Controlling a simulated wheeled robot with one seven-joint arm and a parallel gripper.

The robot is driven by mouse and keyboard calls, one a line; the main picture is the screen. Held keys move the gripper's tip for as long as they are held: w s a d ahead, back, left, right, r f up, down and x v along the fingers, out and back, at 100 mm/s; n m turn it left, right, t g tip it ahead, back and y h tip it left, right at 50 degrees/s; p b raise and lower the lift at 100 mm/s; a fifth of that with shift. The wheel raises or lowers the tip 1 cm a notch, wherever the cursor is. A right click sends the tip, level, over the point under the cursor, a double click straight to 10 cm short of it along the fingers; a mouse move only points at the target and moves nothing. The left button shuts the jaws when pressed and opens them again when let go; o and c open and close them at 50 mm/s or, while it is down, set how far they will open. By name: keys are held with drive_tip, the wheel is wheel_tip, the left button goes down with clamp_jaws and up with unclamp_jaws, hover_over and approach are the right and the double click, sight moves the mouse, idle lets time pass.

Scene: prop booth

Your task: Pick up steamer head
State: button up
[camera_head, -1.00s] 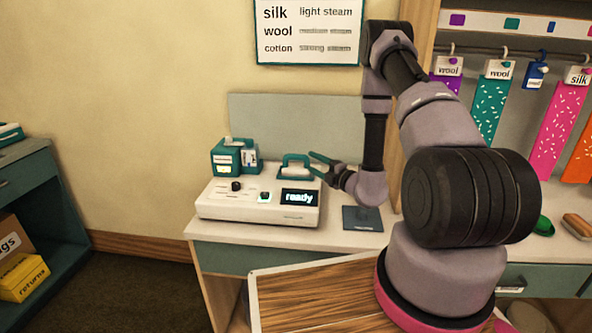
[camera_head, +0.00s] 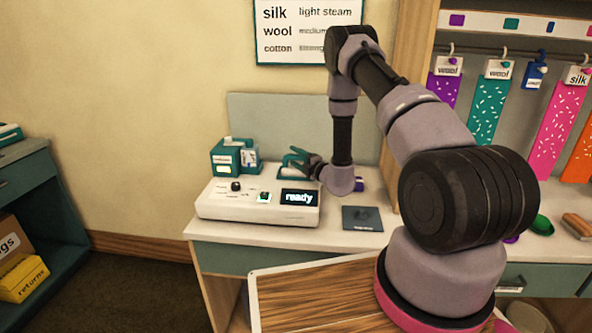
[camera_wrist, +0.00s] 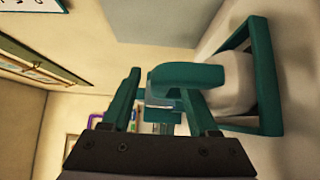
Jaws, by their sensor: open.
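The steamer head, a teal handle on a pale body, stands at the right back of the steamer unit (camera_head: 258,207). In the head view my gripper (camera_head: 296,156) is at it and covers much of it. In the wrist view the steamer head (camera_wrist: 187,73) is close in front of the fingers, its pale body rising from a teal rectangular frame (camera_wrist: 272,75). My gripper (camera_wrist: 158,98) is open, its teal fingers apart and the handle near their tips. Whether a finger touches it, I cannot tell.
A teal box (camera_head: 225,158) stands at the unit's back left. A dark square pad (camera_head: 362,218) lies to its right on the counter (camera_head: 210,231). A grey panel (camera_head: 265,118) rises behind. Fabric strips (camera_head: 487,110) hang at the right.

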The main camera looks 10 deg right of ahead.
clamp_jaws()
idle(1.4)
